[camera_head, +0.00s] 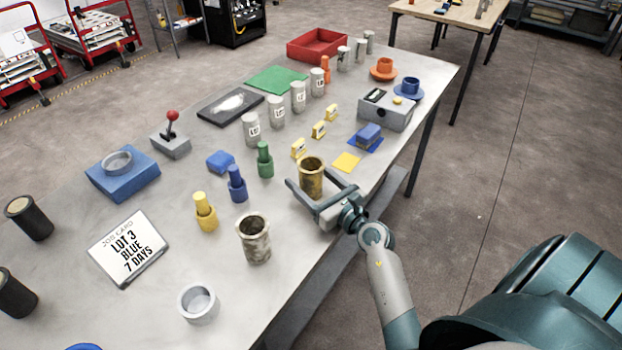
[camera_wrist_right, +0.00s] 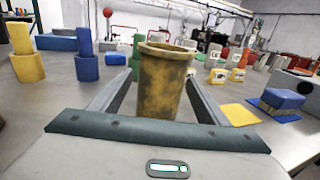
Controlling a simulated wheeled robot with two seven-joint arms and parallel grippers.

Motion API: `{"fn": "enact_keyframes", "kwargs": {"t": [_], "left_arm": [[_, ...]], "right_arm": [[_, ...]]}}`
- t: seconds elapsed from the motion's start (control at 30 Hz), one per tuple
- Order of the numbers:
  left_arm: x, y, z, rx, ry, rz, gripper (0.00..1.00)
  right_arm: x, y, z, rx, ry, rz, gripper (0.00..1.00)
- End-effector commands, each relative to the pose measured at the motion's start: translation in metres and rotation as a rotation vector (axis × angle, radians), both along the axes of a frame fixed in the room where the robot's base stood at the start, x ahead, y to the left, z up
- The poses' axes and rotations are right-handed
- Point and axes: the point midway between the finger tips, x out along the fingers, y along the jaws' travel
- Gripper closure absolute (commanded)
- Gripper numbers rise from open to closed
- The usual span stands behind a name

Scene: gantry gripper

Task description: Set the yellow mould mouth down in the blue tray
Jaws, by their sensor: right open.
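The mottled yellow-brown mould mouth (camera_head: 312,180) stands upright on the table near its right edge; it also shows in the right wrist view (camera_wrist_right: 162,85). My right gripper (camera_head: 307,183) is open, with one finger on each side of it, low near the tabletop. Whether either finger touches it I cannot tell. A blue box-like piece (camera_head: 112,190) with a grey ring on top lies at the left of the table. A blue rounded edge (camera_head: 83,347) is cut off at the bottom; I cannot tell which is the blue tray. My left gripper is not in view.
A grey-brown mould (camera_head: 254,240) and a grey ring (camera_head: 198,304) stand nearer the front. Yellow, blue and green plugs (camera_head: 264,160) stand left of the gripper. A card (camera_head: 128,247) reads "LOT 3 BLUE 7 DAYS". A red tray (camera_head: 319,46) lies at the far end.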

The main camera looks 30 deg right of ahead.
Motion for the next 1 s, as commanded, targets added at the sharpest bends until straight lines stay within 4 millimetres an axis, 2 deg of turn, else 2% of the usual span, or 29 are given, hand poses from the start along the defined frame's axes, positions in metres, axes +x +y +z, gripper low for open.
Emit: {"fn": "enact_keyframes", "kwargs": {"t": [0.33, 0.37, 0.53, 0.87, 1.0], "left_arm": [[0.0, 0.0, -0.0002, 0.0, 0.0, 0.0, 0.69], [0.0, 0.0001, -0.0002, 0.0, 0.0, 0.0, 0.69], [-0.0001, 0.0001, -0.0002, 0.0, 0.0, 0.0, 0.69], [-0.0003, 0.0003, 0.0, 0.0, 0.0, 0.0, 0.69], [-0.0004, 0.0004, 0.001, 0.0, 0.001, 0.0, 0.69]], "right_arm": [[-0.0005, 0.0, -0.0001, 0.0, 0.0, 0.0, 0.31], [-0.0005, 0.0, -0.0001, 0.0, 0.0, 0.0, 0.36], [-0.0006, 0.0, -0.0001, 0.0, 0.0, 0.0, 0.76], [-0.0005, -0.0001, 0.0016, 0.0, -0.001, 0.0, 0.76], [-0.0004, -0.0002, 0.0093, 0.001, -0.004, -0.001, 0.76]]}}
